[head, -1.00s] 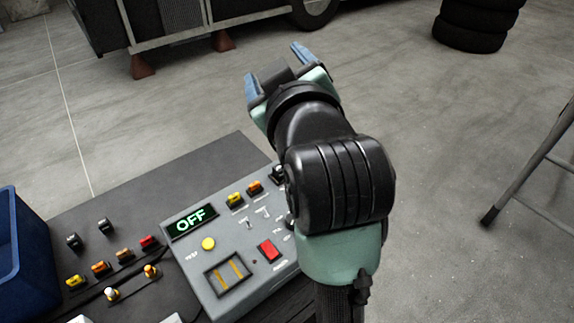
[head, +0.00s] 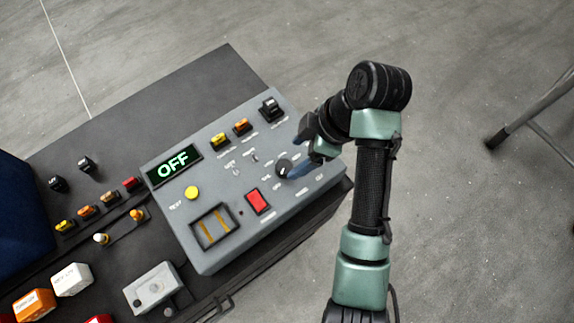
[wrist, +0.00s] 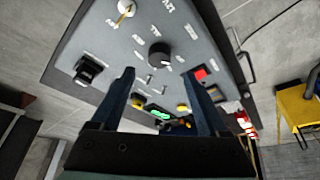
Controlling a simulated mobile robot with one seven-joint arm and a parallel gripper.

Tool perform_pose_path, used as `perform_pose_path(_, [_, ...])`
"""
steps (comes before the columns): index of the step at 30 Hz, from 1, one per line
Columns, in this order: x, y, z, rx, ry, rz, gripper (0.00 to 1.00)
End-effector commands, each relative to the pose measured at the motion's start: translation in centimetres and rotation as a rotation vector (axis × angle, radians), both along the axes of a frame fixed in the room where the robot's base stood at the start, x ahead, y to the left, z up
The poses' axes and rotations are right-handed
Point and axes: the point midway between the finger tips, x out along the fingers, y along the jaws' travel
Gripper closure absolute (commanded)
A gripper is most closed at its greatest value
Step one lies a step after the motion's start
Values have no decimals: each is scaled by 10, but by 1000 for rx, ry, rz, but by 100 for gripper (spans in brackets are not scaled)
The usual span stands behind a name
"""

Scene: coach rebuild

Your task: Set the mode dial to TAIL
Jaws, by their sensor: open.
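The mode dial (head: 284,168) is a round black knob on the sloping grey control panel (head: 225,262), with small white labels around it. I cannot read its pointer or labels surely. The panel's display (head: 174,165) reads OFF in green. My gripper (head: 300,151) is at the panel's right side, its blue fingers open beside the dial. In the wrist view the dial (wrist: 159,54) shows just beyond the gap between my two open fingertips (wrist: 159,74). I see no finger closed on it, and contact cannot be told.
A red rocker switch (head: 258,201), a yellow button (head: 191,193), small toggles and a black switch (head: 270,109) crowd the panel. A blue bin (head: 22,215) and several loose parts lie on the dark bench at left. Floor to the right is open up to a metal stand (head: 530,122).

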Motion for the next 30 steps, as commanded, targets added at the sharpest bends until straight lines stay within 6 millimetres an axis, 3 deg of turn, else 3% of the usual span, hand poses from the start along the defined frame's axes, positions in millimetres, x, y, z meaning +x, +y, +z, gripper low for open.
perform_pose_path(1, [0,5,-15,2,0,4,22])
perform_pose_path(7, [2,15,-39,1,-1,1,22])
perform_pose_path(15, [4,23,-55,0,0,-3,22])
perform_pose_path(24, [4,23,-57,-1,-1,-3,22])
perform_pose_path(30, [4,23,-57,-1,-1,-3,58])
